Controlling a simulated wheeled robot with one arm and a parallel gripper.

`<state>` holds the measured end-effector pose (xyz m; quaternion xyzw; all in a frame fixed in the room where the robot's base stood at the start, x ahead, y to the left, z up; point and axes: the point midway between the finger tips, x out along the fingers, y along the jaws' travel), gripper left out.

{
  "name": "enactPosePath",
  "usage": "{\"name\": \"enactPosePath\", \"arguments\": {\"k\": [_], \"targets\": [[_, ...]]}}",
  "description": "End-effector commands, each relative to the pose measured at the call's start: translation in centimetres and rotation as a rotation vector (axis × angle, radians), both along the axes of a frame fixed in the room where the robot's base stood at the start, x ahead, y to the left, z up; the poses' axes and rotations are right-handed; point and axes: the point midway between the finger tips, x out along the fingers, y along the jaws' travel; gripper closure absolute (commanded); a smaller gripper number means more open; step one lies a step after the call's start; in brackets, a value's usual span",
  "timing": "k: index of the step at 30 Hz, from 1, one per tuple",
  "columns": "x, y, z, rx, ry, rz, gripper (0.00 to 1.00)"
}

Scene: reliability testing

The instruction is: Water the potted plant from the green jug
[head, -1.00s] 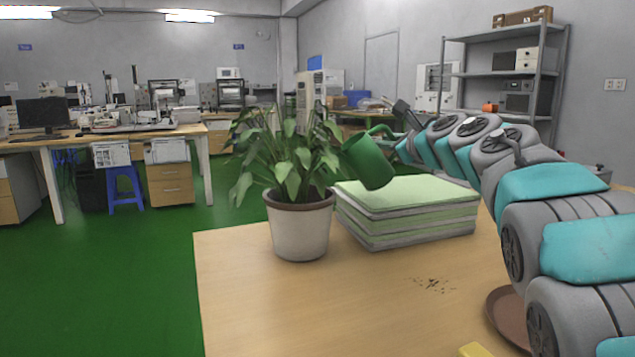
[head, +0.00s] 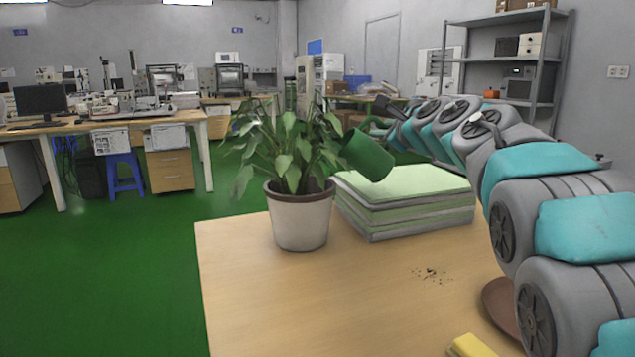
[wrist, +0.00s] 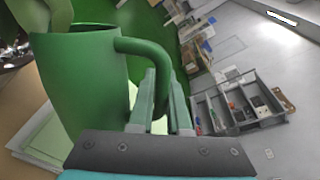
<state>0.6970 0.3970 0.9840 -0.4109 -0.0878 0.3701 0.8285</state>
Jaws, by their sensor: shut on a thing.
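The potted plant (head: 300,222) stands upright in a white pot with a brown rim, near the table's far left edge. The green jug (head: 367,155) is tilted to the left, its mouth side beside the plant's right-hand leaves and above the folded cloth stack. In the wrist view the jug (wrist: 85,85) fills the left side, with its handle to the right. My gripper (wrist: 162,95) is shut on the jug's handle. In the head view the fingers are mostly hidden behind the jug and arm. I cannot see any water flowing.
A stack of green and grey folded layers (head: 405,215) lies right of the pot, under the jug. The wooden table (head: 300,310) is clear at the front left. Dark crumbs (head: 430,273), a brown dish (head: 503,305) and a yellow item (head: 470,346) lie to the right.

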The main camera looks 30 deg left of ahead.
Motion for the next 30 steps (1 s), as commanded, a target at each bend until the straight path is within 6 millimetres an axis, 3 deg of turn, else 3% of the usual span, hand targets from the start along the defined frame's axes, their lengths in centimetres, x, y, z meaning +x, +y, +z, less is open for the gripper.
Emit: {"name": "enactPosePath", "arguments": {"k": [30], "targets": [[-0.8, 1.2, 0.3, -0.129, -0.098, -0.001, 1.00]]}}
